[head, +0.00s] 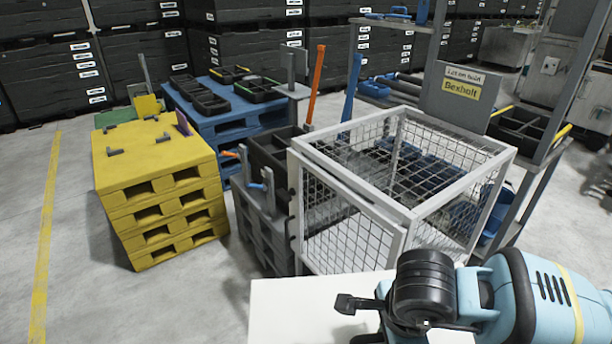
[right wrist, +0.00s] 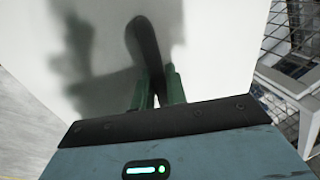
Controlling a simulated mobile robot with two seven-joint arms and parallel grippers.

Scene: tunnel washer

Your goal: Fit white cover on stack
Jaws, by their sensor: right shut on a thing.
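The white cover (head: 300,305) is a flat white panel at the bottom middle of the head view. It fills much of the right wrist view (right wrist: 210,60), with dark shadows on it. A black handle (right wrist: 148,45) stands out from its face. My right gripper's green fingers (right wrist: 158,84) are shut on this handle; in the head view my black wrist hides most of the grip. A stack of yellow pallets (head: 165,215) stands at the left, apart from the cover, with small dark brackets (head: 163,138) on top. My left gripper is not in view.
A white wire-mesh cage (head: 350,235) stands just beyond the cover. Grey pallets with a dark crate (head: 262,220) stand between cage and yellow stack. Blue pallets (head: 225,130) with black trays are behind. A shelf rack (head: 540,150) is at right. Floor at left is clear.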

